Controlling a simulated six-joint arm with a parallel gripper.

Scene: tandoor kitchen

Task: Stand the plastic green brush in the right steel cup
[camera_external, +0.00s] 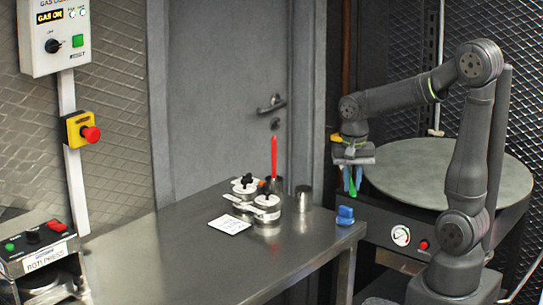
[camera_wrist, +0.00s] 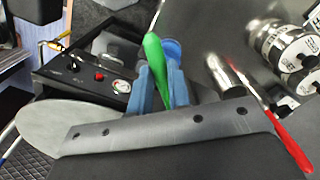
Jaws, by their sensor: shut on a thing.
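My gripper (camera_external: 352,182) is shut on the green brush (camera_external: 351,187); it hangs in the air beyond the table's right end, in front of the round griddle. In the wrist view the green brush (camera_wrist: 156,62) sticks out between the blue fingers (camera_wrist: 163,90); its other end is hidden by the gripper body. The right steel cup (camera_external: 303,198) stands on the table, left of my gripper and apart from it; it appears empty. It also shows in the wrist view (camera_wrist: 222,73). A red brush (camera_external: 274,157) stands in another steel cup (camera_external: 279,186), partly hidden behind canisters.
Lidded steel canisters (camera_external: 266,207) stand left of the right cup. A blue object (camera_external: 345,215) sits at the table's right edge. A white card (camera_external: 229,224) lies on the table (camera_external: 180,262). The round griddle (camera_external: 440,172) is behind my gripper. The table's front is clear.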

